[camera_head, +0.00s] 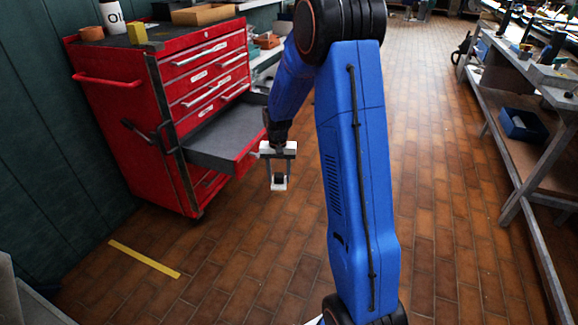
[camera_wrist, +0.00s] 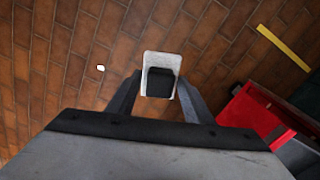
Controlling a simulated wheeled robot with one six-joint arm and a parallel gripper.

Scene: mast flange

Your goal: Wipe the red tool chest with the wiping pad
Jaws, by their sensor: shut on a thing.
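The red tool chest (camera_head: 112,112) stands at the left against the dark green wall, with one lower drawer (camera_head: 212,150) pulled open towards my arm. Part of the red chest also shows at the right edge of the wrist view (camera_wrist: 243,106). My gripper (camera_head: 279,178) hangs in the air just right of the open drawer, apart from the chest. It is shut on the wiping pad (camera_head: 279,187), a small white plate with a dark block on it. In the wrist view the pad (camera_wrist: 160,57) shows between the fingers, over the floor.
A white can (camera_head: 111,17), a yellow block (camera_head: 137,33) and a cardboard tray (camera_head: 203,14) stand on the chest. A workbench (camera_head: 540,105) with a blue bin (camera_head: 523,126) is at the right.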

